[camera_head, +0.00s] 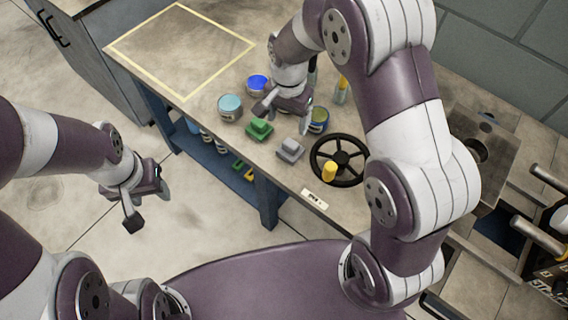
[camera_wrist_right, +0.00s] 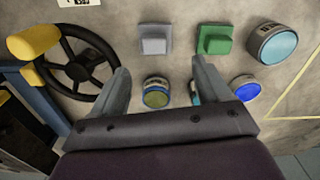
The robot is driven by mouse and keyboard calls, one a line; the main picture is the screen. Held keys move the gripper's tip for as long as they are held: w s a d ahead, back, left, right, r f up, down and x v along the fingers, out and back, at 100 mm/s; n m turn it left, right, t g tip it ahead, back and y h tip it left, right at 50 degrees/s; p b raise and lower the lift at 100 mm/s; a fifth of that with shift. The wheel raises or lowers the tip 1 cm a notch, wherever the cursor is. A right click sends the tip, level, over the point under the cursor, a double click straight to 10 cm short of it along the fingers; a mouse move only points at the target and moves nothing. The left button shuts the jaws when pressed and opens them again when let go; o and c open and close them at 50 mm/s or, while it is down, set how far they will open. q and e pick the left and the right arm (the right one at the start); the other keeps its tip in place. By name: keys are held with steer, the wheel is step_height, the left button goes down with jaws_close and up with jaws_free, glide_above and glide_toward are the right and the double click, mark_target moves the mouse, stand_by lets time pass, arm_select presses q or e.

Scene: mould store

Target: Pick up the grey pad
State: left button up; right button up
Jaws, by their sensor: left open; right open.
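The grey pad (camera_head: 290,150), a small block with a raised grip, sits on the workbench in the head view, right of a similar green pad (camera_head: 259,129). In the right wrist view the grey pad (camera_wrist_right: 155,40) lies just beyond the fingertips, roughly centred between them, with the green pad (camera_wrist_right: 214,40) to its right. My right gripper (camera_head: 284,116) is open and empty above the bench, behind the pads in the head view. My left gripper (camera_head: 148,206) is open and empty, off the bench over the floor at left.
A black handwheel with a yellow knob (camera_head: 329,171) stands right of the grey pad. Light-blue (camera_head: 230,107), blue (camera_head: 257,84) and olive-topped (camera_head: 319,120) tins stand around the pads. A yellow-outlined area (camera_head: 180,50) of the bench is empty. A label (camera_head: 314,198) lies by the front edge.

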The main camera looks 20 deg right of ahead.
mark_target(291, 143)
steer(key=shift+s+d+f+m, duration=0.5)
steer(key=shift+d+f+m, duration=0.3)
steer(key=shift+m, duration=0.2)
steer(key=f, duration=1)
steer(key=shift+w+a+b, duration=0.35)
steer(key=shift+b, duration=0.05)
steer(key=c, duration=0.8)
